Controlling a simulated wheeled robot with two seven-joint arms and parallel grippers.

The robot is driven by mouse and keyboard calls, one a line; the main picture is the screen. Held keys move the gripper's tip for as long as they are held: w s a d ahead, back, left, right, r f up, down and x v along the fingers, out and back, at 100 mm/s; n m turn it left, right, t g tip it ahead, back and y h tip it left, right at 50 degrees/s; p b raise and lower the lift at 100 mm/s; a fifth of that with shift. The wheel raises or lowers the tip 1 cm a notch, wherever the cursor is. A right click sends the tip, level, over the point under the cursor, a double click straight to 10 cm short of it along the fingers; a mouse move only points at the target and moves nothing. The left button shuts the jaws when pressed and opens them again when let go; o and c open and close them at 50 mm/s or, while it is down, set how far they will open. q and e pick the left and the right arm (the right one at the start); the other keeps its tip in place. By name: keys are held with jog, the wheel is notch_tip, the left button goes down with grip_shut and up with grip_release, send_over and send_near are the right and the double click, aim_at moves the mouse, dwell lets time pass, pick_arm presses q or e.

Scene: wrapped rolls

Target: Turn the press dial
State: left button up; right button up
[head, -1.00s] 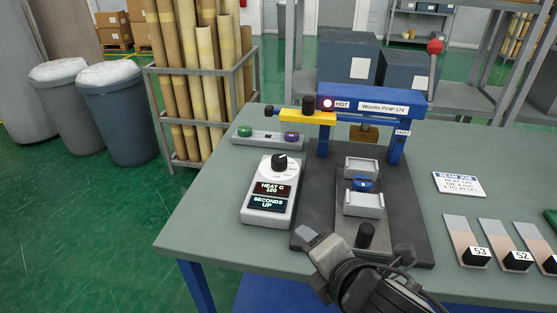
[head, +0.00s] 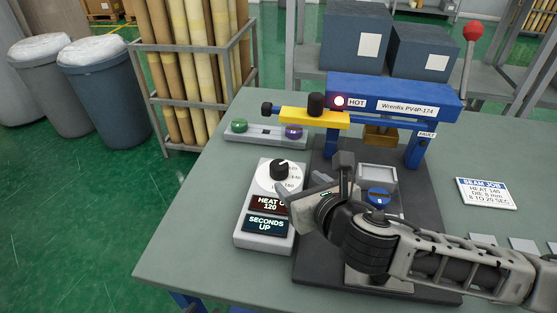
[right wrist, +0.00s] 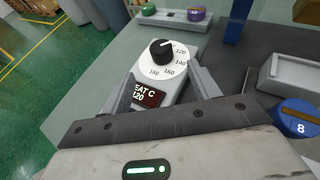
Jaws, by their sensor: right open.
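The press dial is a black knob (head: 280,168) on a round white scale, on top of a grey control box (head: 242,222). It also shows in the right wrist view (right wrist: 162,50), with 120, 140, 160 and 180 marked around it; its pointer is toward 120. The box's displays read HEAT C 120 and SECONDS UP. The blue press (head: 400,90) stands behind, with a lit HOT lamp (head: 339,101). My right gripper (right wrist: 160,74) is open and empty, its fingers spread on the near side of the knob, apart from it. My left gripper is not in view.
A job card (head: 487,193) reading HEAT 140 lies at the right on the table (head: 190,225). A bar with green and purple buttons (head: 262,132) lies behind the box. A blue die marked 8 (right wrist: 300,120) sits right of the gripper. The table left of the box is clear.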

aim_at(280, 167)
jog(key=x, duration=1.2)
jog(key=shift+w+f, duration=0.1)
jog(key=shift+f, duration=0.05)
jog(key=c, duration=1)
